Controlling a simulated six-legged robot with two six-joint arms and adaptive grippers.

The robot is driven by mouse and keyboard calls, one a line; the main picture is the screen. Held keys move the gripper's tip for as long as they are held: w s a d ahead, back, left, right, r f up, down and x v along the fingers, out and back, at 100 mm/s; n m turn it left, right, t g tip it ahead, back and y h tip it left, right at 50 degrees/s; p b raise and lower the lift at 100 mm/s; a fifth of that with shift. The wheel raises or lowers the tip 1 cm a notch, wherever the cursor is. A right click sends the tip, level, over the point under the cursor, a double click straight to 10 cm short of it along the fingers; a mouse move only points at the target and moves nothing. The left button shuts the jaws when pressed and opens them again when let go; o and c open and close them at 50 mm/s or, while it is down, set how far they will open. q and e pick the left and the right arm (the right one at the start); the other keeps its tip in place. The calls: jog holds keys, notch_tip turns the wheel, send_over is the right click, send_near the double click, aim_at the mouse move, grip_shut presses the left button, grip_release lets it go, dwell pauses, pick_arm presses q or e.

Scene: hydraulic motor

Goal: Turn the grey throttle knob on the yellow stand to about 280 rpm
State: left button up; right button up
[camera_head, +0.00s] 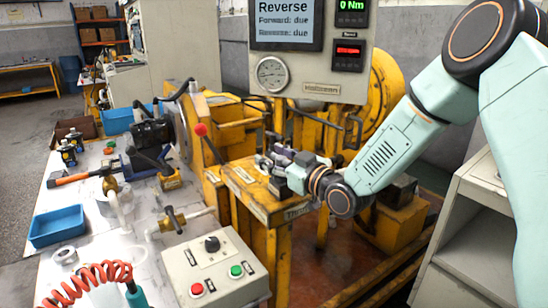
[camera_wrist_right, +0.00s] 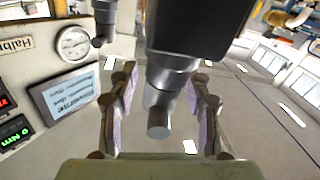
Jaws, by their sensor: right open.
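In the right wrist view, my right gripper (camera_wrist_right: 162,88) is open, one finger on each side of a grey stepped cylinder, which looks like the throttle knob (camera_wrist_right: 172,76). Gaps show between the knob and both fingers. I cannot make the knob out in the head view, where the gripper covers that spot. The panel (camera_head: 309,67) shows "Reverse" on its screen, 0 Nm in green and a red readout too small to read.
A white control box (camera_head: 215,264) with a black knob and red and green buttons stands front left of the stand. A blue tray (camera_head: 57,226) and tools lie on the workbench. A grey cabinet (camera_head: 470,225) stands right.

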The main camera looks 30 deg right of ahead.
grip_shut()
dwell(0.4)
dwell(0.5)
